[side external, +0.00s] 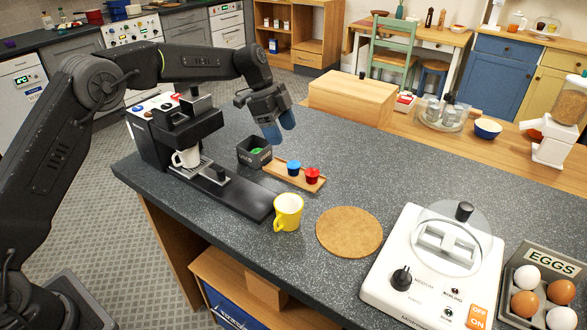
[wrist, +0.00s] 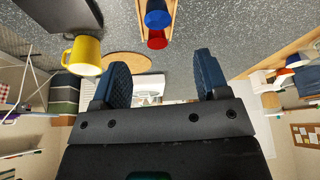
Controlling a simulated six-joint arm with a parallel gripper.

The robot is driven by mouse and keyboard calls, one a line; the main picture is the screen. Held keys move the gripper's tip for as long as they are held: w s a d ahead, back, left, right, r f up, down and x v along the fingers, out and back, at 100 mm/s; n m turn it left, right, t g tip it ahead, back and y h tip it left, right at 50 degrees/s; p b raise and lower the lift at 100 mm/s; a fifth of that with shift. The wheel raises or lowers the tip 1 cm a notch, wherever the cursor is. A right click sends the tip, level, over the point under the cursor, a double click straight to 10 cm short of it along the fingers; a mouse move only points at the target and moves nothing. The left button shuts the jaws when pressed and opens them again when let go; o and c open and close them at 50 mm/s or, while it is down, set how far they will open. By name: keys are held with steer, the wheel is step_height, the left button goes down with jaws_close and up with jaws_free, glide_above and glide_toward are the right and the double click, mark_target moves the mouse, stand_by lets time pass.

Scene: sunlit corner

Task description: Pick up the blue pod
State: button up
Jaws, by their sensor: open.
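The blue pod (side external: 294,168) stands on a small wooden tray (side external: 272,169), beside a red pod (side external: 312,176). In the wrist view the blue pod (wrist: 157,19) is at the top centre, with the red pod (wrist: 157,40) just below it on the tray (wrist: 140,18). My gripper (side external: 280,133) hangs above and behind the tray, apart from the pods, near a dark box. In the wrist view my gripper (wrist: 162,80) shows its two blue fingers spread wide with nothing between them.
A dark box (side external: 246,158) with something green inside stands at the tray's left end. A coffee machine (side external: 190,125) holding a white cup (side external: 186,157) is left. A yellow mug (side external: 288,212) and cork mat (side external: 349,232) are in front. A white appliance (side external: 385,265) and egg box (side external: 545,262) stand right.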

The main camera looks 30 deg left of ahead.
mark_target(293, 164)
steer(key=x, duration=0.4)
steer(key=shift+f, duration=0.1)
steer(key=shift+a+x, duration=0.2)
steer(key=shift+x, duration=1.1)
steer(key=shift+a+x, duration=0.15)
steer(key=shift+x, duration=1.15)
steer(key=shift+s+f, duration=0.15)
steer(key=shift+f, duration=0.05)
steer(key=shift+c, duration=0.4)
steer(key=c, duration=0.9)
